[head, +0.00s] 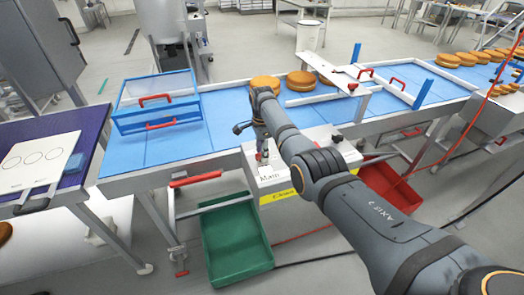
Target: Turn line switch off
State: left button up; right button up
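A white control box (312,172) with a label that reads "Main" and a yellow label (282,196) is mounted at the front edge of the blue conveyor. A small switch with a reddish part (262,156) shows at its top left, and I take it for the line switch. My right arm reaches in from the lower right across the box. My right gripper (259,146) is at the switch, over or touching it; I cannot tell which. Its fingers are small and partly hidden, so their opening is unclear. The switch's exact position is unclear. My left gripper is out of view.
Filled rounds (301,79) lie on the blue conveyor (215,108), beside a clear blue-framed guard (157,100). A green crate (236,240) and a red crate (391,187) are below. A table with a white board (38,161) stands left.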

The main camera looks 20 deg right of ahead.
jog(key=c, duration=0.7)
grip_shut()
jog(key=shift+r, duration=0.1)
jog(key=n+p, duration=0.1)
jog(key=n, duration=0.4)
jog(key=shift+n, duration=0.4)
jog(key=n+p, duration=0.1)
jog(key=n, duration=1.1)
